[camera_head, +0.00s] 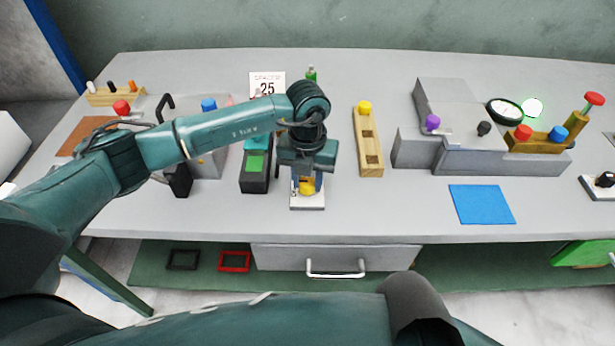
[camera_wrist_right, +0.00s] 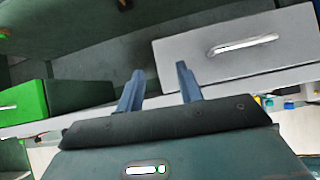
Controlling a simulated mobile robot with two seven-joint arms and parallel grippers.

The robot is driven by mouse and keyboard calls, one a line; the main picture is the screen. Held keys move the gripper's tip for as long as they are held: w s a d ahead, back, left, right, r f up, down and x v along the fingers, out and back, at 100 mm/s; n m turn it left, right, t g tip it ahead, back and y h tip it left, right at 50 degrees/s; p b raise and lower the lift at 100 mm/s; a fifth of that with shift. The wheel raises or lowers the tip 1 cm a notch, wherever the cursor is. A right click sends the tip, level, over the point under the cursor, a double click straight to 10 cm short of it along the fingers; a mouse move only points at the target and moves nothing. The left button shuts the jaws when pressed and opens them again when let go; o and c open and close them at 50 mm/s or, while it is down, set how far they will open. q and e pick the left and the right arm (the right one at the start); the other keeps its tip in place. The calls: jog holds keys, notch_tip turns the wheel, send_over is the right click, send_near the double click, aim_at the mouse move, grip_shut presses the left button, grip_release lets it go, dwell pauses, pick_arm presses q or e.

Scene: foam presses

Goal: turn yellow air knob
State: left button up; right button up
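The yellow air knob (camera_head: 307,188) sits on a small white base plate (camera_head: 307,206) near the front edge of the bench, in the middle of the head view. My left gripper (camera_head: 307,187) points down over it, with its fingers on either side of the knob. The gripper body hides the knob's upper part, and I cannot tell whether the fingers touch it. In the right wrist view my right gripper (camera_wrist_right: 160,86) is open and empty, with its fingers apart in front of the bench.
A dark box with a green button (camera_head: 257,162) stands just left of the knob. A wooden block with a yellow top (camera_head: 367,140) is to its right. A blue mat (camera_head: 481,204) lies farther right. A drawer (camera_head: 335,258) is below the bench top.

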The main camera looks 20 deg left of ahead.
pick_arm(q)
jog(key=c, duration=0.5)
jog(key=shift+o, duration=0.2)
